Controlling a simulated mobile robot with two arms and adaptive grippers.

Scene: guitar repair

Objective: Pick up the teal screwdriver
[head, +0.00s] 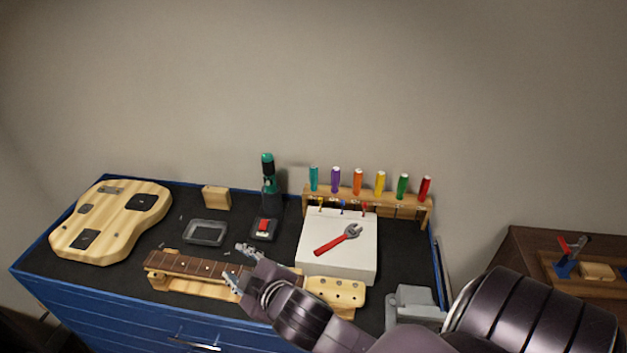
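The teal screwdriver (314,178) stands upright at the left end of a wooden rack (368,201) at the back of the bench; only its handle shows clearly above the rack. My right gripper (238,264) is over the guitar neck, left of and nearer than the screwdriver, well apart from it. Its fingers are spread with a gap between them, and I see nothing held. My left gripper is not in view.
Purple, orange, yellow, green and red handles share the rack. A teal-black tool (268,178) stands left. A guitar body (110,222) and neck (190,265) lie on the blue-edged bench (170,325).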

